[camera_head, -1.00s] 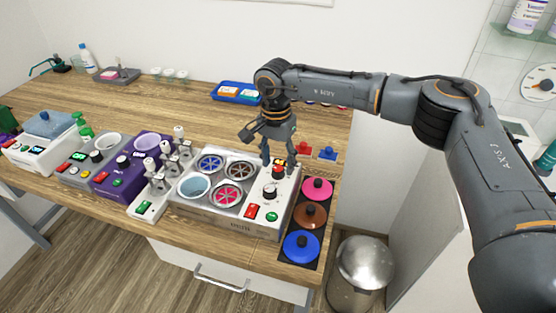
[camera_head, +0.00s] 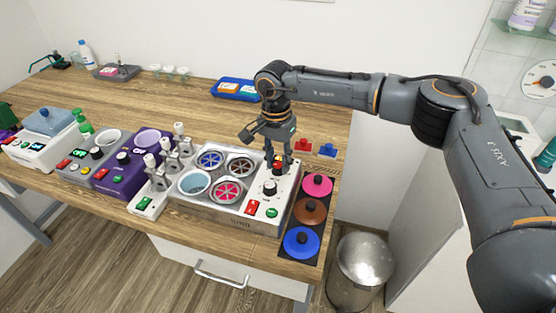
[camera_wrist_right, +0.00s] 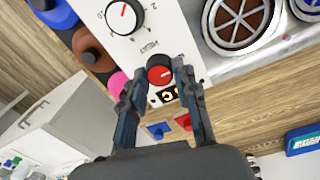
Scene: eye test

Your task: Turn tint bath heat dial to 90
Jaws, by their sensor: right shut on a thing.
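The tint bath (camera_head: 214,217) is a pale metal unit with several round wells, standing near the table's front edge. Its white control panel (camera_head: 257,196) is on the right side. At the panel's far end is a red dial (camera_wrist_right: 160,75) with a pale pointer mark. My right gripper (camera_head: 279,170) points down over it, its two fingers closed on either side of the dial; the right wrist view shows this too (camera_wrist_right: 159,72). A small display (camera_wrist_right: 167,95) with orange digits is partly hidden by a finger; I cannot read it. The word HEAT is printed between the dials. My left gripper is out of view.
A black-and-white dial (camera_wrist_right: 123,17) is on the same panel, with a red switch (camera_head: 252,207) and a green one (camera_head: 272,213). Pink, brown and blue lids (camera_head: 301,242) lie to the right. Red and blue pieces (camera_head: 328,150) lie behind. Other devices stand left.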

